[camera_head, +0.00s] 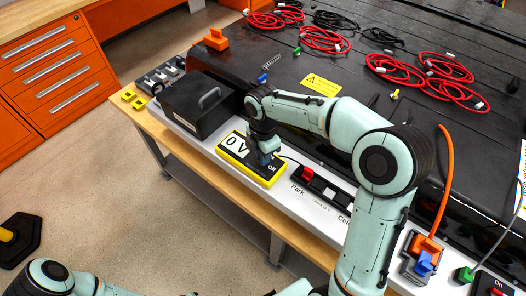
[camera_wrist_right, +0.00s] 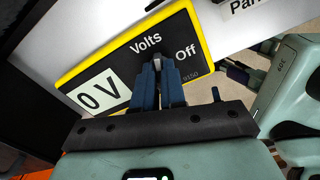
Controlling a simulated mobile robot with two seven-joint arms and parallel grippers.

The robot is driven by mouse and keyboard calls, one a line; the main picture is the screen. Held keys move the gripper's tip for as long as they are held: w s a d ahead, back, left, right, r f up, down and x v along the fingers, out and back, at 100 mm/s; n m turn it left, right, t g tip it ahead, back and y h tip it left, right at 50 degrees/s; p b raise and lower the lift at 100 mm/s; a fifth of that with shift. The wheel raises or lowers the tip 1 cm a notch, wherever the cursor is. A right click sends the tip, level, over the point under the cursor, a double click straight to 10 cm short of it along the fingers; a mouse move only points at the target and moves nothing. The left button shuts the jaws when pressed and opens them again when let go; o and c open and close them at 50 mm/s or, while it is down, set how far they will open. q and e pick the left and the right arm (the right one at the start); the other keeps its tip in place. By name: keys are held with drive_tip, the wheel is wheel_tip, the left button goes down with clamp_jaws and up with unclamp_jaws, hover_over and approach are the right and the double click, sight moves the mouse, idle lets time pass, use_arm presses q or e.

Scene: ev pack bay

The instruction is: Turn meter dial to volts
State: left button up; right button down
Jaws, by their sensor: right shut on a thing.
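The meter (camera_head: 232,147) is a black box with a yellow rim, lying on the white strip along the bench front. It also fills the middle of the right wrist view (camera_wrist_right: 95,65). Its white display (camera_wrist_right: 98,95) reads "0 V", and its face carries the labels "Volts" and "Off". My right gripper (camera_wrist_right: 158,66) comes down onto the meter face, its blue fingers shut on the dial (camera_wrist_right: 157,61). Only a small grey piece of the dial shows between the fingertips, just below "Volts" and left of "Off"; its exact pointing cannot be told. My left gripper is not in view.
A black box with a handle (camera_head: 197,103) stands just left of the meter. A red switch (camera_head: 307,174) by the "Park" label lies to its right. The dark pack top behind holds red cable coils (camera_head: 325,40) and a yellow warning label (camera_head: 320,84).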

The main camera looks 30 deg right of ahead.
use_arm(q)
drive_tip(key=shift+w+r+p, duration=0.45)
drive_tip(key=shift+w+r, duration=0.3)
use_arm(e)
drive_tip(key=n, duration=0.3)
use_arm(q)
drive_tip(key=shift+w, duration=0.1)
use_arm(e)
drive_tip(key=shift+n, duration=0.5)
drive_tip(key=c, duration=1.2)
unclamp_jaws()
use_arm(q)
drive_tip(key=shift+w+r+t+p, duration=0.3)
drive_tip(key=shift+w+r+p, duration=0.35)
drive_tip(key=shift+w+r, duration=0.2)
use_arm(e)
wheel_tip(320, 180, up, 13)
drive_tip(key=shift+r, duration=0.2)
